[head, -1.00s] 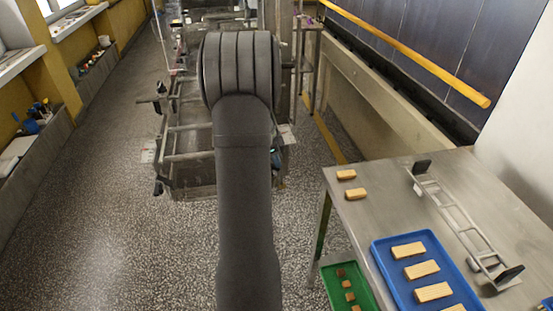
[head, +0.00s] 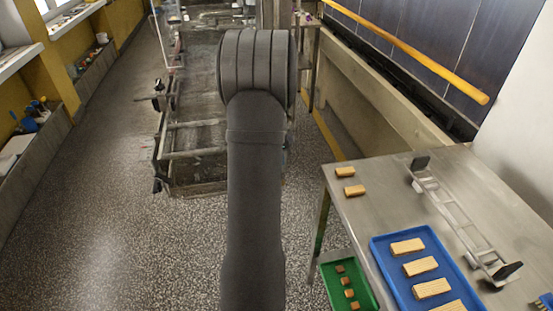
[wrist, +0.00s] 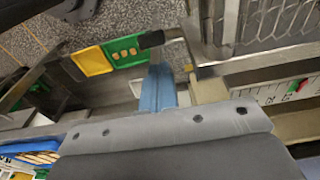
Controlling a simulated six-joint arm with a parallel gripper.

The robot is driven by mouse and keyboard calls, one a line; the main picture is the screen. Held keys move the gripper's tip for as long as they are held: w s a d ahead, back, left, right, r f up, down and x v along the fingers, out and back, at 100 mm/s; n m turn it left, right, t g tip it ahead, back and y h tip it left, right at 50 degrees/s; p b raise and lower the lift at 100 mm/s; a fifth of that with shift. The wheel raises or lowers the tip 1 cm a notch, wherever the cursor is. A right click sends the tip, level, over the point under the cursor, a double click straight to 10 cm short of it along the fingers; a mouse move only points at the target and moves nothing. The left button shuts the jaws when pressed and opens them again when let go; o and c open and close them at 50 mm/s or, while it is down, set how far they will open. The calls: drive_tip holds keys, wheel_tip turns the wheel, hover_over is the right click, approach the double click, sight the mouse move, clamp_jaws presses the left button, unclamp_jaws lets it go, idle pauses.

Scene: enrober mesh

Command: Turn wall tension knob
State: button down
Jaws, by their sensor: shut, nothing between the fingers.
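In the wrist view, the blue fingers of my gripper (wrist: 160,72) are together and empty. A black grip (wrist: 152,39) on a bent metal rod lies just beyond the fingertips, by a metal bracket; I cannot tell whether they touch. I cannot tell whether this grip is the wall tension knob. A wire mesh (wrist: 262,20) in a metal frame is at the upper right. A white scale with red and green marks (wrist: 290,92) lies below it. In the head view my arm hides my gripper and part of the machine frame (head: 196,188).
Green (wrist: 124,50) and yellow (wrist: 91,61) trays lie beyond the grip in the wrist view. In the head view, a steel table (head: 385,200) at right carries a blue tray (head: 385,262), bars and a metal rack (head: 455,217). The speckled floor (head: 100,220) at left is clear.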

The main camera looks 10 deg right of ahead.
drive_tip(key=d+r, duration=0.4)
drive_tip(key=r, duration=0.6)
drive_tip(key=shift+d+r, duration=0.2)
drive_tip(key=shift+d, duration=0.1)
drive_tip(key=c, duration=1.8)
unclamp_jaws()
drive_tip(key=shift+w+r, duration=0.1)
drive_tip(key=shift+r, duration=0.15)
drive_tip(key=shift+c, duration=0.2)
drive_tip(key=o, duration=0.4)
drive_tip(key=s+a+n+h, duration=0.1)
drive_tip(key=a+n, duration=0.1)
drive_tip(key=n, duration=0.1)
drive_tip(key=s+a+n+t+h, duration=0.1)
drive_tip(key=a+n, duration=0.2)
drive_tip(key=s+a+r+n+h, duration=0.1)
drive_tip(key=a+n, duration=0.2)
drive_tip(key=shift+s+a+n+t, duration=0.1)
drive_tip(key=shift+a+n+t, duration=0.1)
drive_tip(key=shift+n+t, duration=0.15)
drive_tip(key=shift+c, duration=0.2)
drive_tip(key=s+a+n+t, duration=0.3)
drive_tip(key=a+n, duration=0.4)
drive_tip(key=n, duration=0.2)
drive_tip(key=shift+h, duration=0.4)
drive_tip(key=x, duration=1.7)
drive_tip(key=shift+s+d, duration=0.15)
clamp_jaws()
